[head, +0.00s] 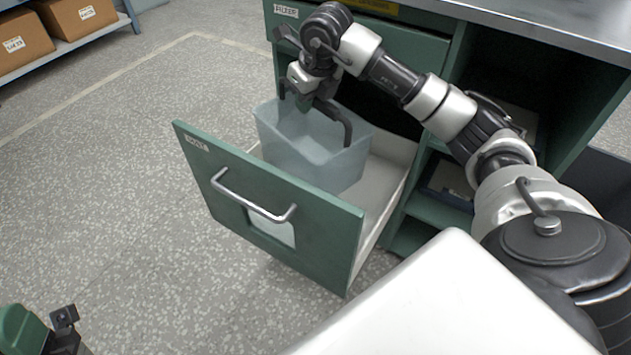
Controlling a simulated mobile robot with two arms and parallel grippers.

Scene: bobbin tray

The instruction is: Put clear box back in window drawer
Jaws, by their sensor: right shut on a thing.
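The clear box (318,150) is a pale, bluish, see-through open-topped bin at the left of the open window drawer. The drawer's green front (275,205) has a metal bar handle and a small window. Its pale inside shows to the right of the box. My right gripper (316,112) reaches down from above and is shut on the box at its upper part. The box's lower part is within the drawer's outline, partly hidden by the front panel. I cannot tell whether it touches the drawer floor.
The drawer belongs to a green bench with a metal top (535,28). Another labelled drawer front (345,28) is above, and open shelves (437,210) are at its right. Cardboard boxes (80,14) sit on a shelf at far left. The speckled floor left of the drawer is clear.

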